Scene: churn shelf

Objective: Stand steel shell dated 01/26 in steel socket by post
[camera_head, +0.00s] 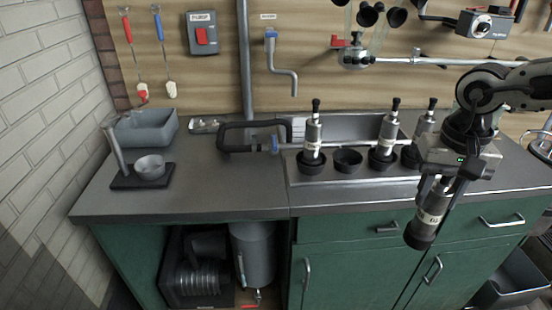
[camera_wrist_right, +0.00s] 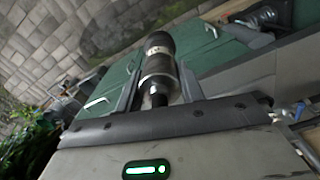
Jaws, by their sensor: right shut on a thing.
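My right gripper (camera_head: 437,192) is shut on a steel shell (camera_head: 432,206) with a dark end. It holds the shell tilted, in the air in front of the counter's front edge, dark end down. A pale label shows on it, but I cannot read the date. The held shell (camera_wrist_right: 158,66) also lies between the fingers in the right wrist view. A steel socket (camera_head: 150,170) sits on a dark base beside a leaning post (camera_head: 115,148), at the counter's left. It looks empty. My left gripper is not in view.
Several similar shells, including one at the left (camera_head: 313,134) and one mid-row (camera_head: 388,137), stand in dark sockets. An empty dark socket (camera_head: 347,160) sits between them. A black clamp frame (camera_head: 222,140) and grey bin (camera_head: 146,128) lie behind. The counter's left front (camera_head: 220,195) is clear.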

